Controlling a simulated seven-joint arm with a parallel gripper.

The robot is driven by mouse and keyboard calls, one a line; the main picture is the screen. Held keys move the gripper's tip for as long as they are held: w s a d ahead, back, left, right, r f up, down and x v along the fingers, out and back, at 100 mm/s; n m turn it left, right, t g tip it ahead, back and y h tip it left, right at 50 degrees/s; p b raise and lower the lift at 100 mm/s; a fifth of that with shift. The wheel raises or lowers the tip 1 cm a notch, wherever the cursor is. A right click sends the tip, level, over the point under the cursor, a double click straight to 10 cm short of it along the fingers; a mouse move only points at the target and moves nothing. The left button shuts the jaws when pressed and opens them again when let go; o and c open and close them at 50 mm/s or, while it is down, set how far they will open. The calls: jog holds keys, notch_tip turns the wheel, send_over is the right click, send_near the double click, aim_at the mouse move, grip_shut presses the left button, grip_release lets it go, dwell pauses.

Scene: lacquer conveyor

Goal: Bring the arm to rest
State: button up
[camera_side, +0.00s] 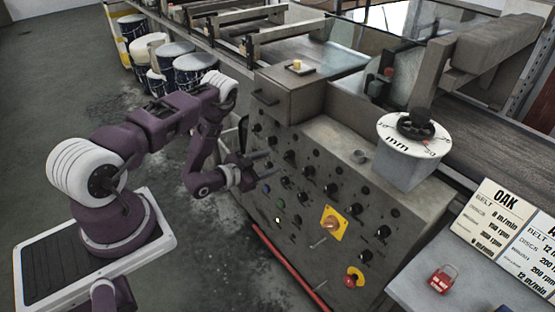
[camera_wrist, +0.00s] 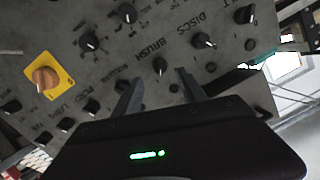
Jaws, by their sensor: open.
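My gripper (camera_side: 262,160) is open and empty in front of the left part of the grey control panel (camera_side: 317,180). In the wrist view its two fingers (camera_wrist: 160,86) stand apart, pointing at the panel, with a black knob (camera_wrist: 159,66) marked BRUSH beyond them. I cannot tell whether the fingertips touch the panel. My purple and white arm reaches from its base at the left to the panel and is bent at the elbow.
The panel carries several black knobs, a yellow plate with an orange switch (camera_side: 332,223) and a red button on yellow (camera_side: 354,277). A red padlock (camera_side: 441,280) and an OAK card (camera_side: 497,219) are at the right. Drums (camera_side: 194,70) stand behind my arm. Floor lies open at left.

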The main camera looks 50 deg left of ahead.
jog(key=w+d+r+m+g, duration=0.1)
jog(key=w+d+r, duration=0.1)
jog(key=w+r, duration=0.4)
jog(key=w+d+r+m+g, duration=0.1)
jog(key=w+d+r, duration=0.2)
jog(key=r, duration=0.5)
notch_tip(320, 180, up, 9)
jog(key=s+d+n+g, duration=0.2)
jog(key=s+d+r+n+g, duration=0.1)
jog(key=s+d+r, duration=0.2)
jog(key=s+r, duration=0.3)
jog(key=s+d+r+n+g, duration=0.1)
jog(key=s+d+r, duration=0.2)
jog(key=s+r, duration=0.35)
jog(key=s+d+g, duration=0.1)
jog(key=s+d, duration=0.1)
jog(key=s, duration=0.9)
jog(key=s+d+g+h, duration=0.1)
jog(key=s+d+g, duration=0.1)
jog(key=s, duration=0.8)
jog(key=shift+s+d+f+n, duration=0.35)
jog(key=shift+d+n, duration=0.05)
jog(key=shift+d, duration=0.35)
